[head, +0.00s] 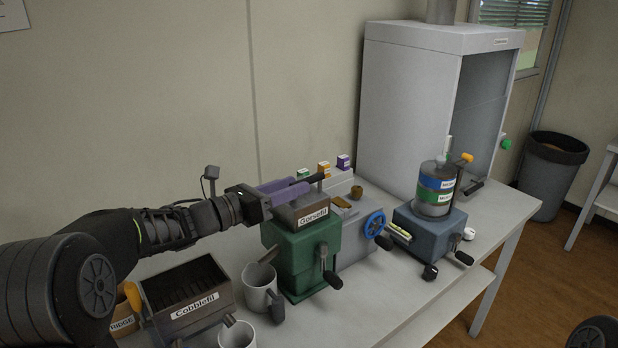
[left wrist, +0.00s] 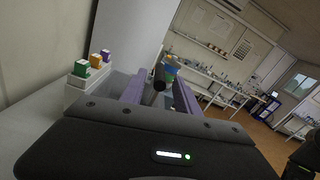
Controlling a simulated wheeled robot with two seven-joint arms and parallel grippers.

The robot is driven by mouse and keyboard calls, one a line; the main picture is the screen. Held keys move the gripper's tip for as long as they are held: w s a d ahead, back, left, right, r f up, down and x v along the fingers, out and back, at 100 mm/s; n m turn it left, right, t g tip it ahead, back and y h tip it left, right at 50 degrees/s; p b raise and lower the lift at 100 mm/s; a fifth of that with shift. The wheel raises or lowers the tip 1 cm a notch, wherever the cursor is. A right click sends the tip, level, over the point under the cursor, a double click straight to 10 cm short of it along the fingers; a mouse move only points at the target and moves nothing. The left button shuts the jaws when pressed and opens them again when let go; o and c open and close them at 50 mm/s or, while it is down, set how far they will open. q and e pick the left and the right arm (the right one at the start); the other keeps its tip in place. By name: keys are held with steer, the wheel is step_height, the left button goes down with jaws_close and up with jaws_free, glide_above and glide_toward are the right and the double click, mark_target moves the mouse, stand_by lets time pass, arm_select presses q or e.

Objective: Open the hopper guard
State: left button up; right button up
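A green machine (head: 302,258) with a side crank stands mid-bench. A grey-brown box-shaped top labelled "Gorsefil" (head: 313,215) sits level on it; I take this as the hopper with its guard, though the guard's edges are hard to make out. A black bar-like handle (head: 312,178) shows at its upper far side. My left gripper (head: 305,184) reaches over the top from the left, its purple fingers apart. In the left wrist view the fingers flank the dark round end of a black bar (left wrist: 159,79), with small gaps visible. My right gripper is not in view.
A blue handwheel (head: 374,224) and a blue machine with a banded canister (head: 434,190) stand right. A white cabinet (head: 408,105) rises behind. Small coloured boxes (head: 323,168) stand behind the hopper.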

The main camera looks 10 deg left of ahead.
mark_target(318, 176)
arm_select(q)
steer(key=p+x, duration=0.1)
steer(key=x, duration=0.4)
steer(key=shift+w, duration=0.1)
jaws_close()
stand_by(1.3)
